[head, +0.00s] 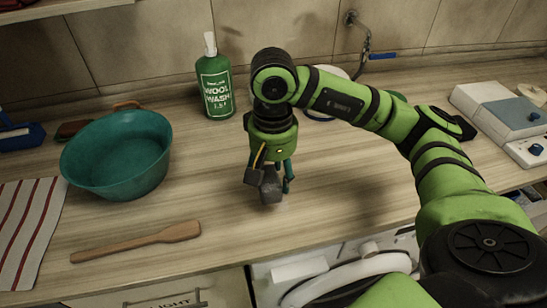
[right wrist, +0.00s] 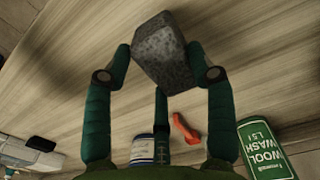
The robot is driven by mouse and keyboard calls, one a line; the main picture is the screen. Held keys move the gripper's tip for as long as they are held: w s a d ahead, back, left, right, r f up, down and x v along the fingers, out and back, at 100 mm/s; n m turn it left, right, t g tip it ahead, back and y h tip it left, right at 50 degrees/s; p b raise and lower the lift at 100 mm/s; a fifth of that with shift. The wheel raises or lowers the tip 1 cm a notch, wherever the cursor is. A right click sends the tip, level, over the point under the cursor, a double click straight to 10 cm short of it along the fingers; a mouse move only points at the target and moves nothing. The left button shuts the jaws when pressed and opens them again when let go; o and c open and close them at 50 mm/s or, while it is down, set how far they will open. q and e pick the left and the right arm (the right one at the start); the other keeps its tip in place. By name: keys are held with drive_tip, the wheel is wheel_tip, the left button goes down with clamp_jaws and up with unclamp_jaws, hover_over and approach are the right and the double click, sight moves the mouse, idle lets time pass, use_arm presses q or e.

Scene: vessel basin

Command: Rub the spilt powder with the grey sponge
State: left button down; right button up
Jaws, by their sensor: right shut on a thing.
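My right gripper (head: 268,184) is shut on the grey sponge (head: 271,190) over the middle of the wooden counter (head: 215,200). In the right wrist view the sponge (right wrist: 163,50) is a speckled grey block, tilted between the green fingers of the gripper (right wrist: 160,68). I cannot tell whether its lower end touches the counter. I cannot make out the spilt powder in either view; the gripper and arm cover part of the counter. My left gripper is not in view.
A teal basin (head: 117,155) stands at the left. A wooden spatula (head: 135,241) and striped cloth (head: 25,225) lie near the front. A green wool wash bottle (head: 214,85) stands behind. A blue-white device (head: 508,115) is at the right. Clear counter surrounds the gripper.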

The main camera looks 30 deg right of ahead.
drive_tip(key=r, duration=0.1)
drive_tip(key=r+p, duration=0.1)
drive_tip(key=shift+a+r, duration=0.2)
drive_tip(key=shift+r, duration=0.15)
drive_tip(key=shift+d+r, duration=0.1)
drive_tip(key=shift+r, duration=0.2)
